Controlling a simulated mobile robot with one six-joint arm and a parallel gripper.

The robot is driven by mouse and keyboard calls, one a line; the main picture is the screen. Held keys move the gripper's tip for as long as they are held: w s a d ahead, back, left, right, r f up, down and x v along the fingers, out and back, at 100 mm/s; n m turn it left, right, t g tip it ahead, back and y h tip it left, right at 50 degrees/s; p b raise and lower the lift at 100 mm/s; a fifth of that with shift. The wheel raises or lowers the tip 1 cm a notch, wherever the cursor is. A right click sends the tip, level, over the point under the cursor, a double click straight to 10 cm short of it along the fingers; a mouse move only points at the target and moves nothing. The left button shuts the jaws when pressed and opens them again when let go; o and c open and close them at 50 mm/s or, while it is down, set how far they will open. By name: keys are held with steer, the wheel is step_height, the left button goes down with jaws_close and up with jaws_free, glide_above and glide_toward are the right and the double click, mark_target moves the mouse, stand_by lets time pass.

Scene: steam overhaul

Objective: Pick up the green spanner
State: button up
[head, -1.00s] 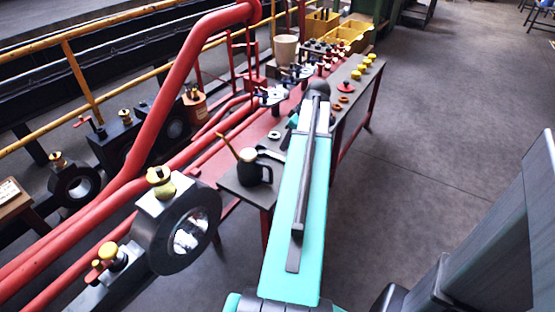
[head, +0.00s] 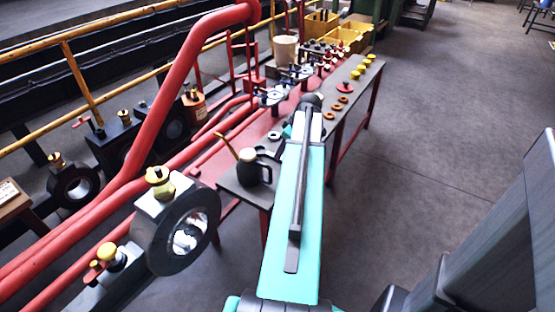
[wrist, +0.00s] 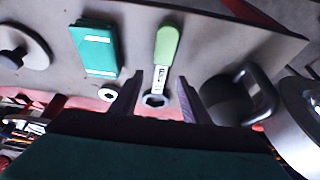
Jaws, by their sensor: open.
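The green spanner shows in the wrist view, with a green handle (wrist: 167,45) and a metal ring end (wrist: 155,99). It lies on the dark bench top. My gripper (wrist: 162,92) is open, and its two fingers stand on either side of the spanner's ring end in the picture. The fingers are apart from each other with nothing held. How high they are above the spanner I cannot tell. In the head view my arm hides the spanner and the gripper.
A green box (wrist: 96,48) lies left of the spanner, with a small washer (wrist: 108,94) nearby. A dark can with a handle (wrist: 228,98) stands close on the right, also in the head view (head: 254,168). A round disc (wrist: 22,45) sits far left. Red pipes (head: 150,120) run left of the bench.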

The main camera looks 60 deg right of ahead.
mark_target(268, 154)
steer(key=shift+x, duration=1.75)
steer(key=shift+a, duration=0.1)
steer(key=shift+c, duration=0.2)
jaws_close()
